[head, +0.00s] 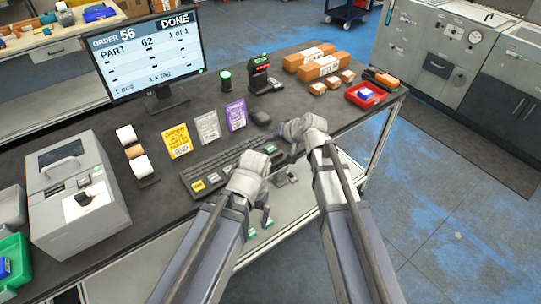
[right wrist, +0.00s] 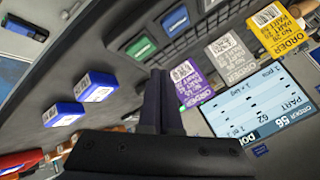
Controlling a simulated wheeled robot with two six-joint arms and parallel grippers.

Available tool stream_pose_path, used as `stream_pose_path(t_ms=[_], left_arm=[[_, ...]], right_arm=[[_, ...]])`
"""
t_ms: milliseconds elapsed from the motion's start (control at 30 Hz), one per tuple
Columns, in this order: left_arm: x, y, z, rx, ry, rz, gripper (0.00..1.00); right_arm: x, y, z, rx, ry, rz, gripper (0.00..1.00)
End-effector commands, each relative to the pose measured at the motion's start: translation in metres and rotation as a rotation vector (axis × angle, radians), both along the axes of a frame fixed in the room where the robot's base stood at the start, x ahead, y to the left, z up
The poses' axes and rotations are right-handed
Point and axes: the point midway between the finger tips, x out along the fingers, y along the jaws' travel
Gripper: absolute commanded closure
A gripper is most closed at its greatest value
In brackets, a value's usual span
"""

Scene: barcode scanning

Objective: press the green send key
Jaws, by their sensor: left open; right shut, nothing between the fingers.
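The dark keyboard (head: 222,168) lies at the table's front edge. A green key (head: 270,150) shows at its right end, partly behind my left gripper; I take it as the send key. In the right wrist view a green key (right wrist: 140,47) lies just beyond my right fingertips, with a blue key (right wrist: 175,20) beside it. My right gripper (head: 291,154) is shut and empty, near the keyboard's right end; its fingers also show in the right wrist view (right wrist: 158,75). Contact with the key cannot be told. My left gripper (head: 266,212) is open, low in front of the keyboard.
The monitor (head: 148,55) reads "DONE", order 56, part 62. Yellow, grey and purple order cards (head: 207,127) stand behind the keyboard, with a mouse (head: 261,118) to their right. A red tray (head: 366,96) and brown boxes (head: 322,67) are at right, a grey machine (head: 75,195) at left.

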Motion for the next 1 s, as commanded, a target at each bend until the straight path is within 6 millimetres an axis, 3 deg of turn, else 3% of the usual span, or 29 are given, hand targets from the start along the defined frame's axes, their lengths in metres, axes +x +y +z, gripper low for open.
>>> stream_pose_path(t_ms=[33, 167, 1000], left_arm=[[0.0, 0.0, -0.0116, 0.0, 0.0, 0.0, 0.01], [0.0, 0.0, -0.0176, 0.0, 0.0, 0.0, 0.01], [0.0, 0.0, -0.0169, 0.0, 0.0, 0.0, 0.01]], right_arm=[[-0.0001, 0.0, -0.0116, 0.0, 0.0, 0.0, 1.0], [0.0001, -0.0001, -0.0176, 0.0, 0.0, 0.0, 1.0], [0.0, 0.0, -0.0169, 0.0, 0.0, 0.0, 1.0]])
